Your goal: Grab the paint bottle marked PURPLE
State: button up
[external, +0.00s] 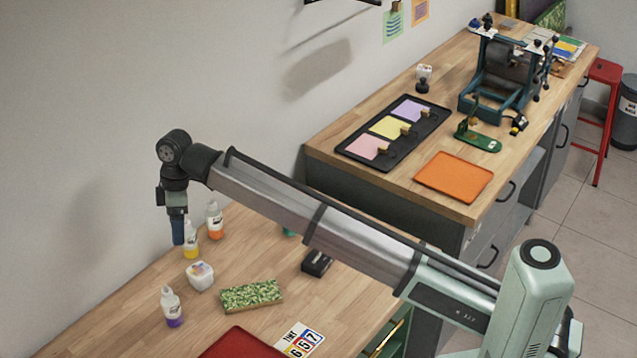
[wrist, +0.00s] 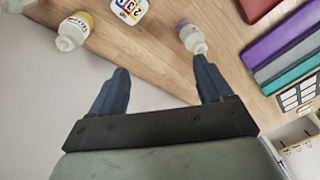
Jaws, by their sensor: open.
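The purple paint bottle (external: 172,308), clear with purple at its base and a white top, stands near the front left of the wooden bench. In the wrist view the purple bottle (wrist: 189,34) is just beyond the right fingertip. My gripper (external: 178,240) points down at the bench's wall side, beside the yellow bottle (external: 191,243) and well behind the purple one. In the wrist view my gripper (wrist: 160,66) has its two blue fingers wide apart with nothing between them. The yellow bottle also shows at the upper left there (wrist: 72,32). The label lettering is too small to read.
An orange bottle (external: 214,222) stands behind the yellow one. A white rounded block (external: 200,275) sits between the yellow and purple bottles. A green patterned block (external: 252,295), red tray (external: 240,346), number card (external: 300,339) and black object (external: 317,262) lie to the right.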

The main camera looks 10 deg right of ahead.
aim_at(166, 291)
jog(key=s+a+n+t+h, duration=0.1)
jog(key=s+a+n+t, duration=0.3)
jog(key=s, duration=0.6)
jog(key=f, duration=0.3)
jog(key=f+m+g, duration=0.1)
jog(key=f, duration=0.2)
jog(key=a+f+g, duration=0.1)
jog(key=f, duration=0.2)
jog(key=shift+s+f, duration=0.1)
jog(key=shift+s, duration=0.05)
jog(key=f, duration=0.4)
jog(key=shift+w+d, duration=0.2)
jog(key=shift+d, duration=0.2)
jog(key=shift+f, duration=0.5)
jog(key=c, duration=1.2)
